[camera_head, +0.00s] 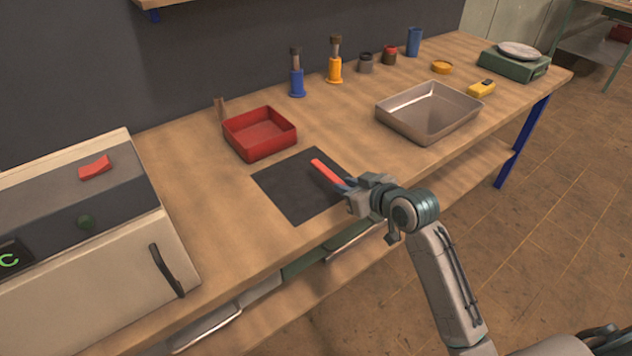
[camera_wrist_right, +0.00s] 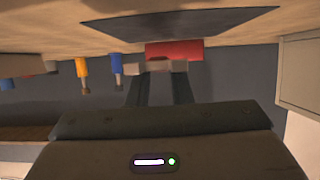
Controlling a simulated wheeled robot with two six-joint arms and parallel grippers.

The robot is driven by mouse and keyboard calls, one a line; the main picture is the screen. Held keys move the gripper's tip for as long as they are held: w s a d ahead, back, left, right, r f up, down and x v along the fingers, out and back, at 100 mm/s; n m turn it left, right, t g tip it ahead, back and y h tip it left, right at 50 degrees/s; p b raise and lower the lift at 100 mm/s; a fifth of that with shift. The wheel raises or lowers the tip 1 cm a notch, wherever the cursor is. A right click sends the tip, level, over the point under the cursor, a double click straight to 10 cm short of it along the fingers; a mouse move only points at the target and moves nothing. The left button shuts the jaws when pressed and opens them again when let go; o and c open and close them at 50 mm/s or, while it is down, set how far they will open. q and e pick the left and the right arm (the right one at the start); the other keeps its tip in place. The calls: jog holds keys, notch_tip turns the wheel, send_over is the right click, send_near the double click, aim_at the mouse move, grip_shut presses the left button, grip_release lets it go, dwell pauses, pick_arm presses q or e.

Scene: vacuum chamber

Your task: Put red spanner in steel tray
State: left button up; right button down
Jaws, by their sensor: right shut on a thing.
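The red spanner (camera_head: 328,172) is over the dark mat (camera_head: 290,200), its red end pointing up and left. I cannot tell whether it touches the mat. My right gripper (camera_head: 352,187) is shut on its near end, at the mat's right edge. In the right wrist view, the right gripper (camera_wrist_right: 158,72) has a greyish piece between its fingertips, with a red shape just past it that I cannot firmly name. The steel tray (camera_head: 428,128) stands empty on the bench, up and to the right of the gripper. My left gripper is not in view.
A red tray (camera_head: 260,148) stands left of the mat. Blue (camera_head: 297,80) and orange (camera_head: 335,65) bottle-like items stand along the back. A yellow device (camera_head: 481,88) and a green scale (camera_head: 514,64) are past the steel tray. A pale cabinet (camera_head: 90,260) fills the left end.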

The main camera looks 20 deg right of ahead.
jog(key=p, duration=0.1)
send_over(317, 191)
jog(key=shift+a+f, duration=0.1)
jog(key=shift+f, duration=0.3)
notch_tip(317, 191, down, 3)
jog(key=shift+r, duration=0.15)
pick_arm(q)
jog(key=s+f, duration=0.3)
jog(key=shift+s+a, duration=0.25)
pick_arm(e)
jog(key=shift+f, duration=0.4)
jog(key=shift+f, duration=0.15)
jog(key=c, duration=1.5)
grip_release()
jog(key=shift+o, duration=1)
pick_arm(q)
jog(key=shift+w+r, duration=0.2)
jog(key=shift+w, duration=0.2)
